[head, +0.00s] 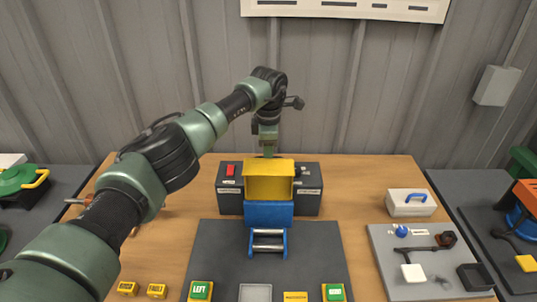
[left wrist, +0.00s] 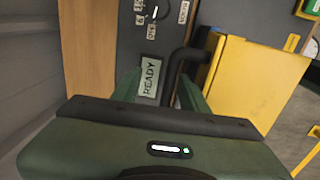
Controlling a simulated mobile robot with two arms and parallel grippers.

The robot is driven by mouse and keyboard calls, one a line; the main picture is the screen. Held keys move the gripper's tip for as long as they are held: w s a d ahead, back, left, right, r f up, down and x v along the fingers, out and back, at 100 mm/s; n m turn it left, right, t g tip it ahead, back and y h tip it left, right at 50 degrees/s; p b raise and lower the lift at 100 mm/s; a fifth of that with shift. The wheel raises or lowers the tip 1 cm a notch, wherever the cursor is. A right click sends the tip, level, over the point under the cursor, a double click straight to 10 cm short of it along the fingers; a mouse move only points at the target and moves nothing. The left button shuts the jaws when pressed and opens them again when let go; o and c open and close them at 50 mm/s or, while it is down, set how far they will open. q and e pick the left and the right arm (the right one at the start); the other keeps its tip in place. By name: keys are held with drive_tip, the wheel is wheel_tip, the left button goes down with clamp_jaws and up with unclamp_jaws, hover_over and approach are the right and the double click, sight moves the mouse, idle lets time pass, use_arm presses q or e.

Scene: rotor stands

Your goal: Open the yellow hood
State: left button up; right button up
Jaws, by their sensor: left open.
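The yellow hood (head: 268,182) is a box shape above a blue block (head: 268,213) at the back middle of the table. In the left wrist view the hood (left wrist: 240,85) fills the right side, with a bent black handle (left wrist: 177,70) on its near side. My left gripper (head: 267,143) is above and behind the hood in the head view. In the left wrist view its two green fingers (left wrist: 160,92) are apart, and part of the handle shows between them. I cannot tell whether a finger touches it. My right gripper is not in view.
A dark console (head: 229,202) with a red switch (head: 230,170) stands behind the hood. In front lies a dark mat (head: 225,250) with a blue frame with rollers (head: 267,248) and green LEFT button (head: 200,291). A white box (head: 410,204) and grey tray (head: 381,247) are right.

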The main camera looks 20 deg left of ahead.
use_arm(q)
drive_tip(key=shift+s+d+r+p, duration=0.1)
drive_tip(key=shift+s+r+p, duration=0.1)
drive_tip(key=shift+r+p, duration=1.1)
drive_tip(key=shift+s+d+r+p, duration=0.15)
drive_tip(key=shift+r+p, duration=0.6)
drive_tip(key=shift+r, duration=1.05)
drive_tip(key=shift+f, duration=0.1)
